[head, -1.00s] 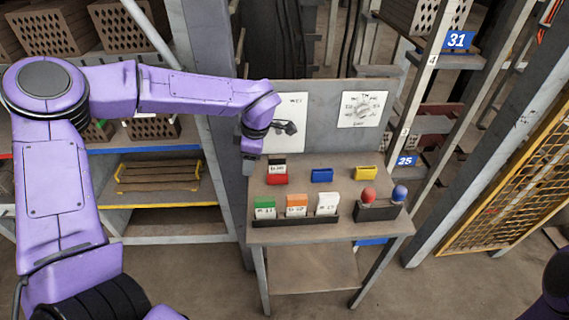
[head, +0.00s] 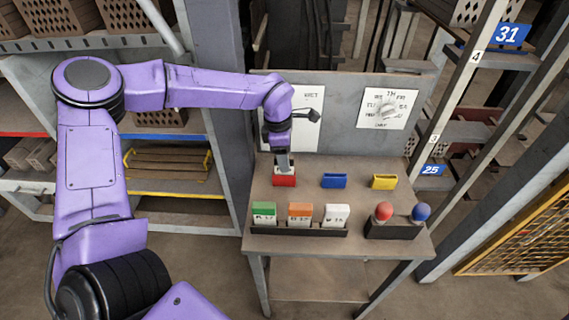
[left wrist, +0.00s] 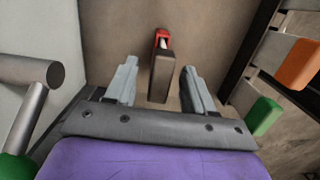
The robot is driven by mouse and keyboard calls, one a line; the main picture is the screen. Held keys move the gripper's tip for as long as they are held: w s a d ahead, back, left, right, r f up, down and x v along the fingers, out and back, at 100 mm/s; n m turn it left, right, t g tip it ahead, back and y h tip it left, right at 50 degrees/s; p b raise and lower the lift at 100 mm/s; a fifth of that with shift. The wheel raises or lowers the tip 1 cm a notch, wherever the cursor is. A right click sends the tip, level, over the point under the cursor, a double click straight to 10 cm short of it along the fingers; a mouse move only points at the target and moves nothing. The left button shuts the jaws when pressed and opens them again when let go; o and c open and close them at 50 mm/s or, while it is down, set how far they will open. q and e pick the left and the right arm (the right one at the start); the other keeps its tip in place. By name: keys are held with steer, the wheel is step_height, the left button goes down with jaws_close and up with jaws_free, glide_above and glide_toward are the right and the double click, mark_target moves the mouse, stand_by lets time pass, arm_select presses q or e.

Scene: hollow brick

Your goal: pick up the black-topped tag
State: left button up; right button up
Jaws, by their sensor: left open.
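The black-topped tag stands in a red holder (head: 284,181) at the back left of the small table; in the head view my gripper hides its top. In the left wrist view the tag's dark top (left wrist: 161,78) shows with the red holder (left wrist: 162,36) behind it. My left gripper (head: 283,160) points down over the tag. In the left wrist view its two fingers (left wrist: 159,72) are open, one on each side of the tag, with a gap to each. My right gripper is out of view.
Blue (head: 334,181) and yellow (head: 384,182) holders stand to the right, empty. In front are green (head: 264,213), orange (head: 300,213) and white (head: 337,214) tags in a dark rack, and red (head: 383,211) and blue (head: 421,213) knobs. A panel (head: 350,135) rises behind.

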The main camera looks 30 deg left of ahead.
arm_select(q)
steer(key=shift+s+f, duration=0.1)
steer(key=shift+f, duration=0.3)
jaws_close()
